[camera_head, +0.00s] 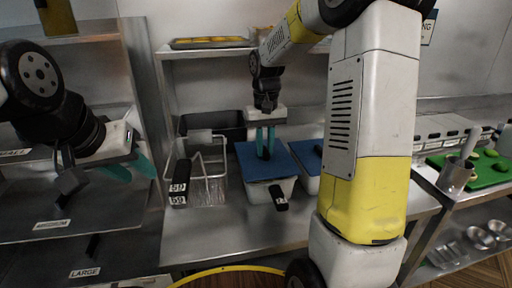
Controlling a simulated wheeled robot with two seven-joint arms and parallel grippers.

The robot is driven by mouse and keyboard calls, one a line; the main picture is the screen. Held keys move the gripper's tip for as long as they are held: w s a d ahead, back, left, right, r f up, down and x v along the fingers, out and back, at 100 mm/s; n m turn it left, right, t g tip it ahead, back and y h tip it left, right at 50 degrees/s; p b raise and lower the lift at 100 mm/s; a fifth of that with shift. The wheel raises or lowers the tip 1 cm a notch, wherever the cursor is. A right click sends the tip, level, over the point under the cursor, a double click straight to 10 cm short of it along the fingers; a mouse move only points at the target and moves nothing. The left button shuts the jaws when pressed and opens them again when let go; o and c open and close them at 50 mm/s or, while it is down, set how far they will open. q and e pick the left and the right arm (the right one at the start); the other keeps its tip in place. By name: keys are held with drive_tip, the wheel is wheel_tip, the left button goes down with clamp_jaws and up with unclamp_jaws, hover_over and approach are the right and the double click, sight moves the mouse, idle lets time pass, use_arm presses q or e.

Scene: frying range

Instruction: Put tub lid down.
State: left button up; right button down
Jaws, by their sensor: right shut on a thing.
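A blue tub lid (249,164) is flat over a white tub (262,195) on the steel counter. I cannot tell whether it is fully seated on the rim. My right gripper (265,152) points down from above, its teal fingers shut on the lid's dark handle at the middle. A second tub (308,184) with a blue lid (303,152) stands to the right, partly hidden by my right arm. My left gripper (132,172) is empty at the left, its teal fingers apart, away from the tubs.
A wire basket (208,190) with a black handle stands left of the tub. A dark bin (215,124) is behind it. Shelves labelled medium and large (60,228) are at the left. A green board (485,170) lies at the right. The counter front (225,240) is clear.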

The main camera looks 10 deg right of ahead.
sight(265, 151)
drive_tip(key=shift+w+d+f, duration=0.1)
drive_tip(key=shift+w+d, duration=0.1)
drive_tip(key=shift+w, duration=0.8)
drive_tip(key=shift+w+d+f, duration=0.1)
drive_tip(key=shift+w+d, duration=0.05)
drive_tip(key=shift+w, duration=0.35)
drive_tip(key=shift+f, duration=1.5)
drive_tip(key=shift+f, duration=0.2)
drive_tip(key=c, duration=1.3)
unclamp_jaws()
drive_tip(key=shift+c, duration=0.2)
